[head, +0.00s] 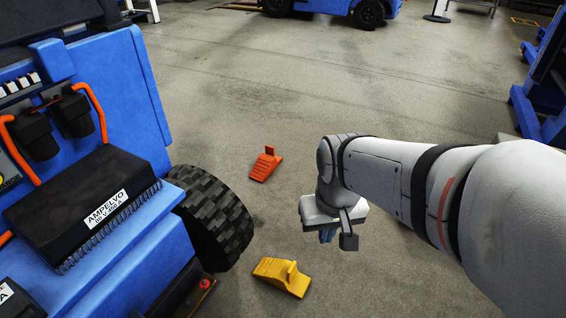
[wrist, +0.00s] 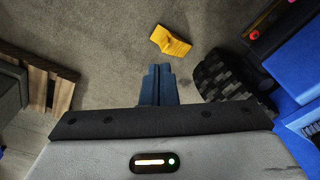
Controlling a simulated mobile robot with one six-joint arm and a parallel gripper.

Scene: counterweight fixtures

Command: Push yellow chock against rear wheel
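The yellow chock (head: 282,277) lies on the concrete floor near the vehicle's black, chunky-treaded wheel (head: 222,218). A strip of floor shows between them. In the wrist view the chock (wrist: 170,41) lies beyond my fingertips, and the wheel (wrist: 222,78) is to its lower right, apart from it. My gripper (head: 327,237) hangs above the floor, to the upper right of the chock in the head view. In the wrist view its blue fingers (wrist: 157,72) are together with nothing seen between them. The gripper does not touch the chock.
An orange-red chock (head: 264,165) lies on the floor beyond the wheel. The blue vehicle (head: 112,100) fills the left side. A wooden pallet (wrist: 42,80) is at left in the wrist view. Another blue vehicle (head: 325,5) stands far back. Floor around the gripper is clear.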

